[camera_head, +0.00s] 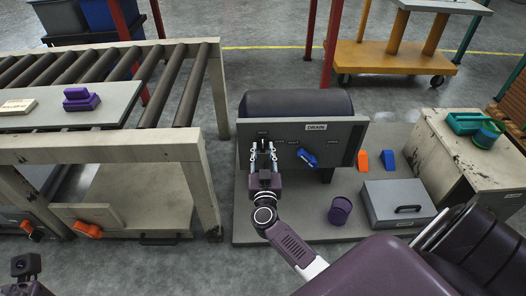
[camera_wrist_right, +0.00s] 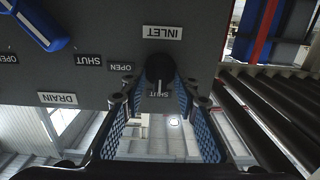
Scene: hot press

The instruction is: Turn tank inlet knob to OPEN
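The grey panel (camera_head: 345,140) carries the black inlet knob (camera_wrist_right: 160,68), seen close in the right wrist view, where the picture is upside down. Its pale mark points to the SHUT label (camera_wrist_right: 158,94); an OPEN label (camera_wrist_right: 121,67) is beside it. My right gripper (camera_head: 262,147) is at the panel's left part. In the wrist view its two blue-padded fingers (camera_wrist_right: 160,88) stand on either side of the knob, spread apart; firm contact does not show. In the head view the gripper mostly hides the knob. My left gripper's fingers do not show.
A blue drain handle (camera_head: 306,158) is on the panel right of the knob. A dark tank (camera_head: 297,103) lies behind it. A roller conveyor (camera_head: 120,145) stands at left. A purple cup (camera_head: 340,210) and a grey box (camera_head: 398,203) sit on the base at right.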

